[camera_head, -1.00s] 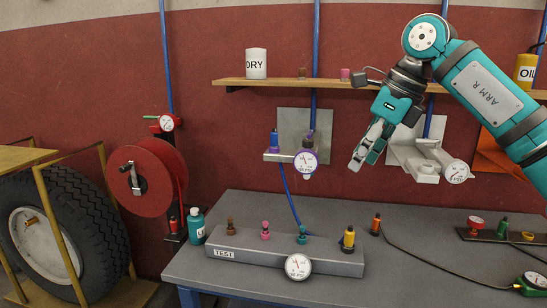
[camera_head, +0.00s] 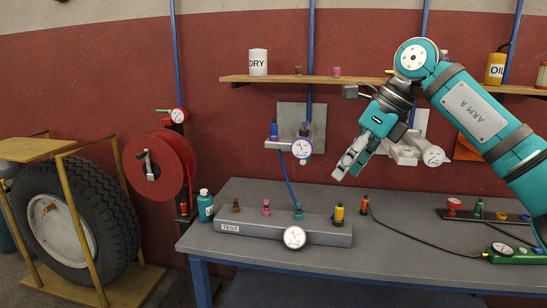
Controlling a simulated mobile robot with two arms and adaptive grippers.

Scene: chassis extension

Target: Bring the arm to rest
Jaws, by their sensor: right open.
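My right arm (camera_head: 478,112), teal and grey and marked ARM R, comes in from the right. It is bent at the elbow, and its forearm hangs down in front of the shelf and red wall. My right gripper (camera_head: 347,172) is open and empty. It points down and to the left above the back of the grey workbench, apart from everything on it. In the picture it overlaps the wall left of a pale wall fixture with a gauge (camera_head: 433,156). My left gripper is not in view.
A TEST block (camera_head: 262,226) with coloured fittings and a gauge stands on the workbench (camera_head: 400,262). A wooden shelf (camera_head: 290,79) crosses the wall. A red hose reel (camera_head: 155,165) and a large tyre (camera_head: 105,215) stand left. A black cable lies on the bench's right.

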